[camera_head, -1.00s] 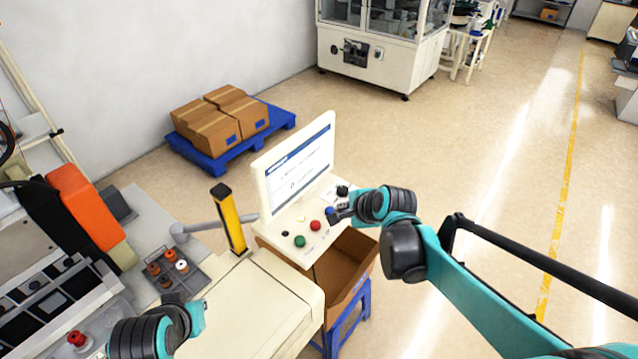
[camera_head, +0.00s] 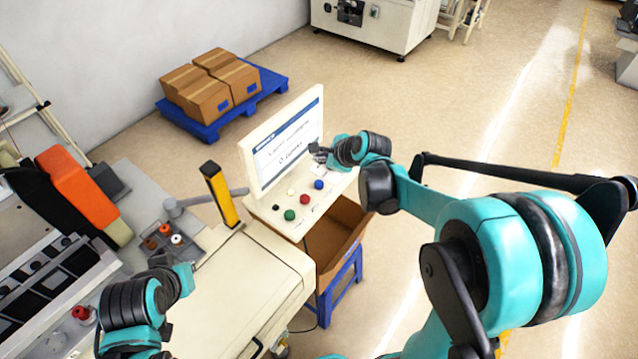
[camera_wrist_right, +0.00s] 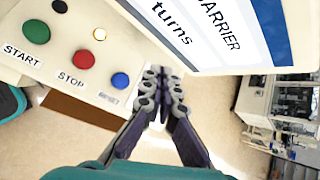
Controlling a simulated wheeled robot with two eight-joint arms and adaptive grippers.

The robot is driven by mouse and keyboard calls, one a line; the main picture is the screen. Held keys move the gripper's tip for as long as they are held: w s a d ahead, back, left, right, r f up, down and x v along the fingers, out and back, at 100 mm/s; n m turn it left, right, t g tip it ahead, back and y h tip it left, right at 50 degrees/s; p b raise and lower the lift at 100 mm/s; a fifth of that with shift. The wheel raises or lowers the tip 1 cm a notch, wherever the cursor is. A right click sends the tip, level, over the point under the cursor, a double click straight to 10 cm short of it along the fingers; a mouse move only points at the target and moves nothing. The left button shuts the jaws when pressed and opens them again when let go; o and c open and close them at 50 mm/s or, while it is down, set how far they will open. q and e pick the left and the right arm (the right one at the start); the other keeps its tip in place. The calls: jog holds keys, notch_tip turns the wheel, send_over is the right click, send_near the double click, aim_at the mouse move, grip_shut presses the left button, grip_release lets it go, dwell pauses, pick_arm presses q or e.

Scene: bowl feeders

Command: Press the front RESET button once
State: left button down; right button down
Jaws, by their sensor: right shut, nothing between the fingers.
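The blue button (camera_head: 319,184) sits at the right end of the button row on the cream control panel (camera_head: 268,212). The red STOP button (camera_wrist_right: 82,60) and green START button (camera_wrist_right: 36,31) are in the same row. My right gripper (camera_head: 318,152) is shut and empty, above the blue button and close to the screen, apart from the button. Its fingers (camera_wrist_right: 165,80) show beside the panel edge. My left gripper (camera_head: 188,275) is low at left; its fingers are unclear.
The upright screen (camera_head: 283,145) stands behind the buttons, close to my right gripper. A yellow post (camera_head: 220,195) stands left of the panel. An open cardboard box (camera_head: 338,235) on a blue stand (camera_head: 343,280) is below it. Open floor lies to the right.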

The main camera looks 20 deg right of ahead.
aim_at(317, 181)
jog(key=shift+f+b, duration=3)
jog(key=shift+f, duration=0.95)
jog(key=shift+f+b, duration=0.45)
jog(key=shift+f+b, duration=0.65)
jog(key=shift+f, duration=0.05)
jog(key=shift+r, duration=0.2)
jog(key=shift+r+p, duration=0.9)
jog(key=shift+r, duration=0.05)
jog(key=shift+r, duration=0.1)
